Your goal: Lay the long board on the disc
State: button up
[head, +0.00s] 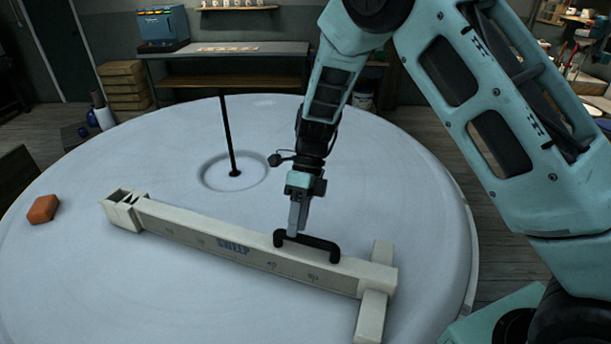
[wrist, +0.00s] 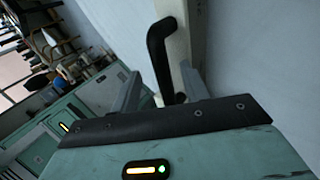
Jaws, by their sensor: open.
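The long board (head: 215,236) is a cream bar marked "SWEEP", with a hollow block at its left end and a crosspiece at its right end. It lies across the front part of the big pale disc (head: 385,150). A black handle (head: 318,243) stands on the board, right of its middle. My gripper (head: 296,228) points down at the handle's left part. In the wrist view the open fingers stand on either side of the black handle (wrist: 158,55), with the board (wrist: 176,45) beyond. I cannot tell whether a finger touches the handle.
A thin black rod (head: 229,135) stands upright from a round hollow in the disc's middle. An orange block (head: 43,209) sits at the disc's left edge. A bench (head: 230,50) with a blue box (head: 163,28) stands behind.

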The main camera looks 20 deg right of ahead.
jog(key=b+v, duration=0.3)
jog(key=v, duration=1.1)
jog(key=s+a+f+n+t+h+b, duration=0.15)
jog(key=s+a+n, duration=0.25)
jog(key=s+n, duration=0.45)
jog(key=s+a+f+n+t+h+b, duration=0.1)
jog(key=s+a+n+b, duration=0.15)
jog(key=s+n, duration=0.6)
jog(key=s+f+n+t+b, duration=0.1)
jog(key=s+f+n+t, duration=0.2)
jog(key=s+n, duration=0.9)
jog(key=shift+s+d+f+n+h, duration=0.4)
jog(key=shift+f+n, duration=0.5)
jog(key=shift+n, duration=1.3)
jog(key=shift+w, duration=0.15)
